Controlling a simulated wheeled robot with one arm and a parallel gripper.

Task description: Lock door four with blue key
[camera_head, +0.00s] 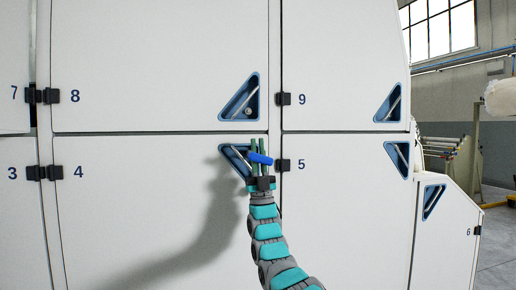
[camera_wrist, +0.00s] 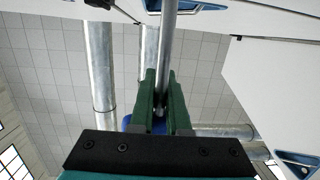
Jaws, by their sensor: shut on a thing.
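Door four (camera_head: 150,215) is the white lower panel marked 4 and looks shut. Its blue triangular handle recess (camera_head: 229,158) is at its upper right corner, partly hidden by my gripper. My gripper (camera_head: 259,143), with green fingers, is shut on the blue key (camera_head: 261,158) in front of that recess. The key's blue part also shows behind the fingers in the wrist view (camera_wrist: 128,122). A metal shaft (camera_wrist: 168,40) runs from between the fingers up toward the door face. Whether its tip is in a lock cannot be told.
Door eight (camera_head: 150,65) above has a recess with a round lock (camera_head: 248,111). Door five (camera_head: 345,215) is right of door four, with a black hinge (camera_head: 283,165) close to my gripper. Machinery (camera_head: 455,155) stands far right.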

